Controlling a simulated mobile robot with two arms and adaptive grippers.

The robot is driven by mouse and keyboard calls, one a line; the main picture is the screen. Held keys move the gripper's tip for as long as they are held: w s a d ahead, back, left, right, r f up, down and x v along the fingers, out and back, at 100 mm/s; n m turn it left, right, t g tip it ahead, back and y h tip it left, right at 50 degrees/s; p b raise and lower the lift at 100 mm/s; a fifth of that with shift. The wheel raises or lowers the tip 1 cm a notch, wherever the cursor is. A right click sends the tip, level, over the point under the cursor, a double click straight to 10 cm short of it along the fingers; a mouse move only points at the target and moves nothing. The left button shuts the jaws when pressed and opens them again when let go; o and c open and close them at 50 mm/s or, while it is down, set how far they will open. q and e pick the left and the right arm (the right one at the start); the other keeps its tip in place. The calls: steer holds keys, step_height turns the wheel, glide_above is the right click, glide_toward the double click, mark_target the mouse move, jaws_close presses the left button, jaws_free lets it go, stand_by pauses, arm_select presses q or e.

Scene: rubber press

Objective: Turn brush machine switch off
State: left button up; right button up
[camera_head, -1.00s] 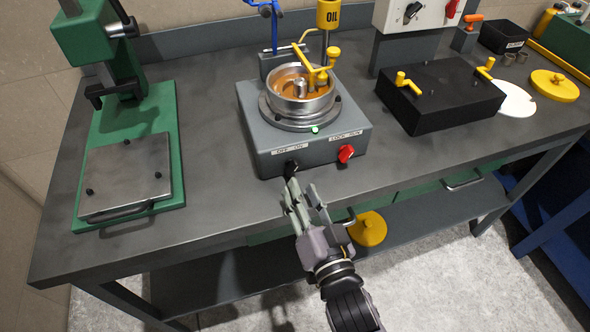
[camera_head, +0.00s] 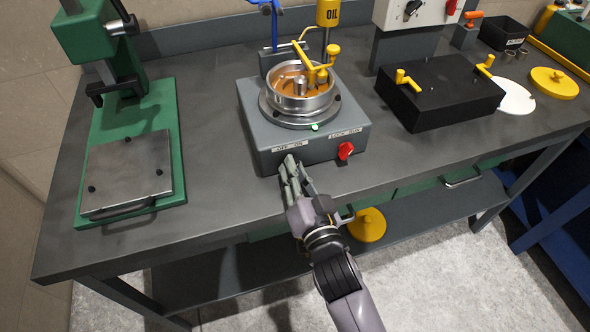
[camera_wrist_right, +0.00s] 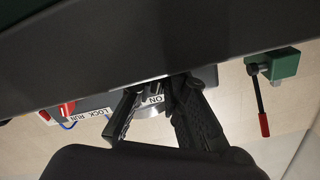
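The brush machine (camera_head: 262,124) is a grey box on the bench with a round metal bowl (camera_head: 300,100) of orange-brown liquid on top. A green light (camera_head: 315,127) glows on it. Its OFF/ON label (camera_head: 290,146) is on the front left edge, and the black switch below it is hidden behind my right gripper. My right gripper (camera_head: 289,164) is at that switch, its fingertips at the front face. In the right wrist view, the gripper (camera_wrist_right: 158,92) has its fingers apart, with the ON label (camera_wrist_right: 153,99) between them. Contact with the switch cannot be told. My left gripper is out of view.
A red LOCK/RUN knob (camera_head: 345,150) sits to the right on the same front face. A green press (camera_head: 160,120) stands at the left and a black box (camera_head: 440,100) at the right. A yellow lid (camera_head: 367,226) lies on the lower shelf.

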jaws_close()
steer(key=shift+n, duration=0.3)
steer(key=shift+r+n+p, duration=0.1)
steer(key=shift+n+p, duration=0.4)
steer(key=shift+p, duration=0.1)
steer(key=n+p, duration=0.1)
steer(key=n, duration=0.2)
steer(key=shift+p, duration=0.4)
steer(key=n+p, duration=0.1)
steer(key=n, duration=0.3)
steer(key=shift+n+p, duration=0.5)
steer(key=shift+n, duration=1.2)
steer(key=shift+d, duration=0.1)
steer(key=shift+o, duration=2.4)
jaws_free()
